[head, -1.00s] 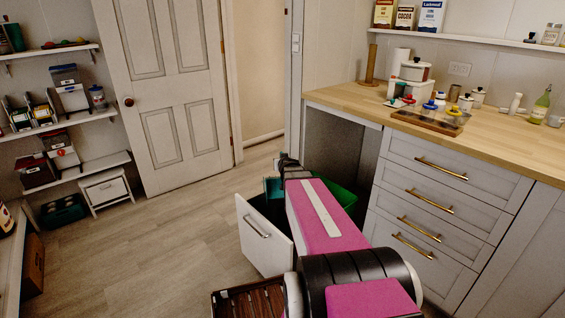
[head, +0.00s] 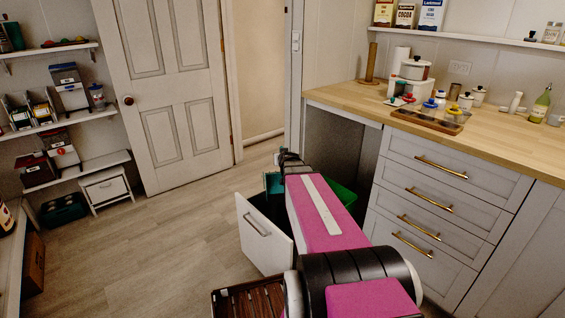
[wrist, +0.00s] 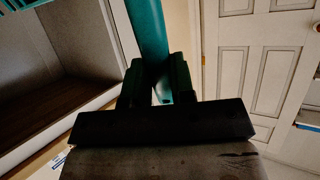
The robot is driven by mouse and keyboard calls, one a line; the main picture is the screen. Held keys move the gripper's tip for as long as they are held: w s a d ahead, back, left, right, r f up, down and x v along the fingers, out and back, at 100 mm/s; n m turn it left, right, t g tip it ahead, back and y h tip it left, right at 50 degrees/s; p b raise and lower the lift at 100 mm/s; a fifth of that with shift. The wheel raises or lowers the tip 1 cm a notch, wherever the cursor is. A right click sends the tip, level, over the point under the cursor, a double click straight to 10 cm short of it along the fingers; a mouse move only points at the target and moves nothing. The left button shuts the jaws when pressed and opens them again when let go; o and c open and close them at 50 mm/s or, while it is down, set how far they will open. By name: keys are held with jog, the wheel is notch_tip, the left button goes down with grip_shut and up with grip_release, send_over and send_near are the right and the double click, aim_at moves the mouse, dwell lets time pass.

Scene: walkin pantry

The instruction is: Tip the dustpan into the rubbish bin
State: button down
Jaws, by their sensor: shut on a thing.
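My gripper (wrist: 158,72) is shut on the teal handle of the dustpan (wrist: 148,28). In the head view my gripper (head: 290,162) is at the far end of my arm, and a small teal part of the dustpan (head: 273,183) shows beside it. My arm hides the rest. The rubbish bin (head: 342,198) is green and sits in a pulled-out unit with a white front (head: 262,234). My arm crosses over it and hides most of its opening. The dustpan is near the bin's far side; I cannot tell its exact tilt or contents.
A drawer unit (head: 440,205) under a wooden counter (head: 470,150) stands to the right. A dark slatted crate (head: 245,302) is at the near front. Shelves (head: 60,128) line the left, and a white door (head: 170,100) is behind. The floor (head: 150,245) at left is clear.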

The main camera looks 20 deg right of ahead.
jog(key=shift+f, duration=1.5)
jog(key=shift+r, duration=0.1)
